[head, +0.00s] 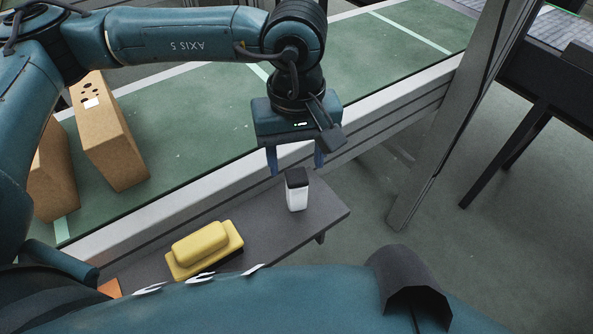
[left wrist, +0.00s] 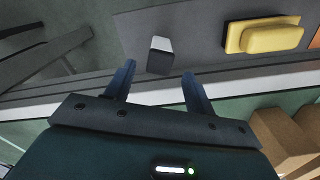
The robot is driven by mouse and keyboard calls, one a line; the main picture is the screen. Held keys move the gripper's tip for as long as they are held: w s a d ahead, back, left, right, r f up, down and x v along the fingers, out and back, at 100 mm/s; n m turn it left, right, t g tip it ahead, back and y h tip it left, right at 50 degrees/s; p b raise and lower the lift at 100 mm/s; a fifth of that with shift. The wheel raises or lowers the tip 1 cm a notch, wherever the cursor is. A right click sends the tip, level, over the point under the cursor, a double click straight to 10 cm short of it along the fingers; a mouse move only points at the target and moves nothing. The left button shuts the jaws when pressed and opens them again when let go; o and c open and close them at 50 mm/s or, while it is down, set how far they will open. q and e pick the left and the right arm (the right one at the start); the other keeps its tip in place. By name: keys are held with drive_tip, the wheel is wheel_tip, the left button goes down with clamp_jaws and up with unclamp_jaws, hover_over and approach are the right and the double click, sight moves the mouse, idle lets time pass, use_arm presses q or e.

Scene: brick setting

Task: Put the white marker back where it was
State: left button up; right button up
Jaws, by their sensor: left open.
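The white marker (head: 297,198), a short upright block with a dark top, stands on the grey shelf (head: 325,207) near its right end. In the left wrist view the marker (left wrist: 161,44) shows its white side and dark top just beyond the fingertips, between their lines. My left gripper (head: 296,166) is open and empty. Its two blue fingers point down just above and behind the marker, apart from it as far as I can tell. The open fingers also show in the left wrist view (left wrist: 159,72). My right gripper is not in view.
A yellow block-shaped object (head: 203,246) lies on the shelf left of the marker. An orange thing (head: 110,288) is partly hidden further left. Cardboard boxes (head: 110,140) stand on the green conveyor surface (head: 195,130) behind. A grey post (head: 440,140) rises to the right.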

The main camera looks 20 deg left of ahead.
use_arm(q)
wheel_tip(320, 180, up, 6)
drive_tip(key=shift+r, duration=0.25)
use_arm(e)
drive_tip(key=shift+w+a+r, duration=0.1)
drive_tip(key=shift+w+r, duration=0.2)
